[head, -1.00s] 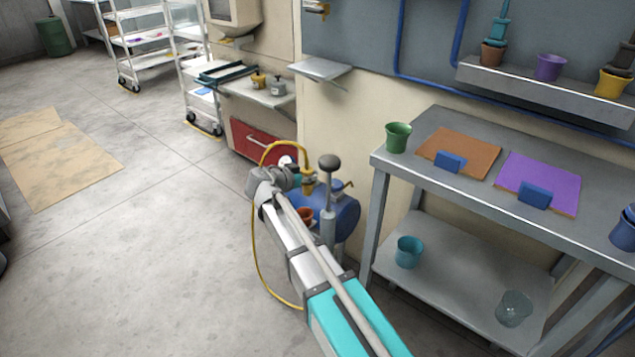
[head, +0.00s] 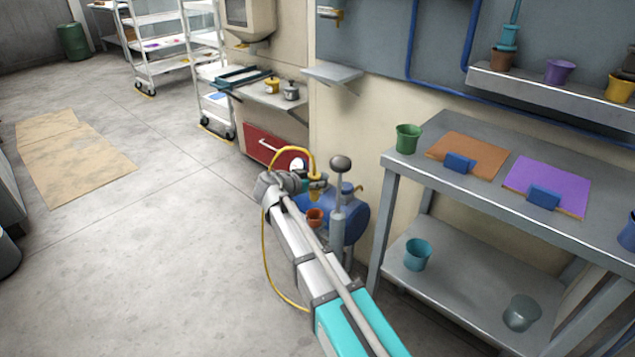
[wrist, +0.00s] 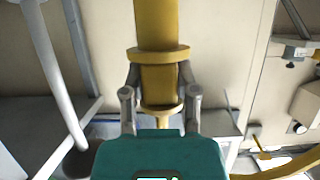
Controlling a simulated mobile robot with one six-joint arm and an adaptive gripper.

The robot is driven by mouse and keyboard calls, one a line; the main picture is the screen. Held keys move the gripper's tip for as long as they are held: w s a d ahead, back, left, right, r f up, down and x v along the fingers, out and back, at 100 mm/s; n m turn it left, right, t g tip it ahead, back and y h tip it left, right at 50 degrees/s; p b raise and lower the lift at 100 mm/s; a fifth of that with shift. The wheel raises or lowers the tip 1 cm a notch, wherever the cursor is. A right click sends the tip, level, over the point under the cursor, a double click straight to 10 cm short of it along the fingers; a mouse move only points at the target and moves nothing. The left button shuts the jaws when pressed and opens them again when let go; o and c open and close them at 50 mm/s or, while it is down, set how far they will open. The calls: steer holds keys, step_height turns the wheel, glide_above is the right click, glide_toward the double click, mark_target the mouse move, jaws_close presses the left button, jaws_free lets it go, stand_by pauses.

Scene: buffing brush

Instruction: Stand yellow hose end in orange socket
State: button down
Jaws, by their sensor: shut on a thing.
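My gripper (wrist: 160,84) is shut on the yellow hose end (wrist: 158,38), with one finger on each side of it below a wide yellow collar. In the head view the hose end (head: 316,186) hangs upright, narrow tip down, in my gripper (head: 314,180). An orange cup-shaped socket (head: 314,217) shows just below it, beside my arm, partly hidden. The hose end appears above and apart from the socket; the depth between them is hard to judge. The socket is not clearly visible in the wrist view.
A blue tank (head: 355,217) and a grey post with a round knob (head: 341,163) stand close right of my gripper. The yellow hose (head: 265,240) loops over and down left of my arm. A grey workbench (head: 440,195) stands right.

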mark_target(311, 193)
steer(key=shift+f+b, duration=2)
steer(key=shift+f, duration=0.2)
steer(key=shift+f+b, duration=2.45)
steer(key=shift+b, duration=0.05)
stand_by(0.8)
steer(key=shift+c, duration=1.5)
jaws_free()
steer(key=shift+r, duration=0.1)
